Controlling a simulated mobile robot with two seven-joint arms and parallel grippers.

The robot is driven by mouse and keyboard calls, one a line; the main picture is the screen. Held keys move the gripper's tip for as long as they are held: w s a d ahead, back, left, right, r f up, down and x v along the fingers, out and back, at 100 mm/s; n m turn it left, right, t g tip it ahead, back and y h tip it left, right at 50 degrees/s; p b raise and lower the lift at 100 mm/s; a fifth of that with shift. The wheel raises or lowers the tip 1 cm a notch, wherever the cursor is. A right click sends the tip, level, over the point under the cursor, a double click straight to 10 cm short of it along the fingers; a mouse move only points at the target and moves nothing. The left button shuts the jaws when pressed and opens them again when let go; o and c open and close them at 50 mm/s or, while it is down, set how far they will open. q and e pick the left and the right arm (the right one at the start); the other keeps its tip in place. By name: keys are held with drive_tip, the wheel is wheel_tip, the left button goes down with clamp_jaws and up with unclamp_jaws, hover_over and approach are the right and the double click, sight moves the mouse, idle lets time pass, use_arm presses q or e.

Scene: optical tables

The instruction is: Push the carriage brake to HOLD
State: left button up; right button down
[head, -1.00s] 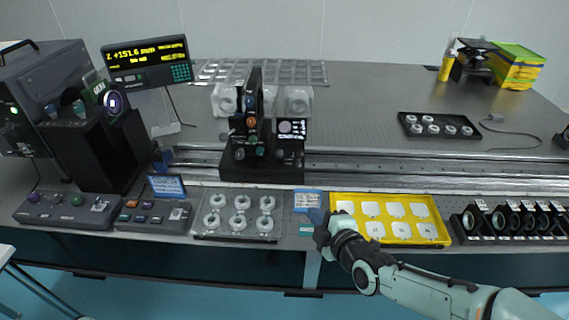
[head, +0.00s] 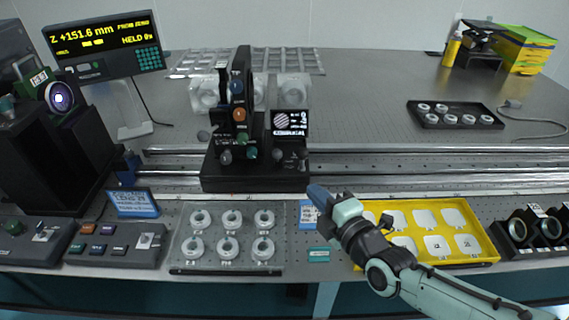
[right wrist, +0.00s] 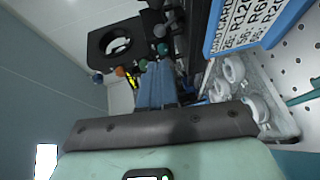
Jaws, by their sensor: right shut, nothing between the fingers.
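The black carriage (head: 255,178) sits on the long rail left of centre in the head view, bearing an upright mount with several coloured knobs. Small knobs and levers show on its right part, below a small lit screen (head: 290,123); I cannot tell which is the brake or how it is set. My right gripper (head: 318,194) is shut and empty, its blue fingers pointing up and left towards the carriage's front right corner, apart from it. In the right wrist view the blue fingers (right wrist: 155,88) point at the dark carriage parts. My left gripper is not in view.
A blue-edged card (head: 309,214) stands close beside the right gripper. A clear tray of white rings (head: 178,250) is left of it, a yellow tray (head: 485,222) right. A readout (head: 105,42) shows Z +151.6 mm. The table behind the rail is partly clear.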

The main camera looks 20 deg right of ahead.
drive_tip(key=b, duration=0.2)
approach(280, 157)
drive_tip(key=x, duration=0.2)
drive_tip(key=b+x, duration=0.1)
drive_tip(key=x, duration=0.3)
drive_tip(key=shift+f, duration=0.1)
drive_tip(key=shift+w+a+b, duration=0.1)
drive_tip(key=shift+w+b, duration=0.25)
drive_tip(key=shift+w, duration=0.1)
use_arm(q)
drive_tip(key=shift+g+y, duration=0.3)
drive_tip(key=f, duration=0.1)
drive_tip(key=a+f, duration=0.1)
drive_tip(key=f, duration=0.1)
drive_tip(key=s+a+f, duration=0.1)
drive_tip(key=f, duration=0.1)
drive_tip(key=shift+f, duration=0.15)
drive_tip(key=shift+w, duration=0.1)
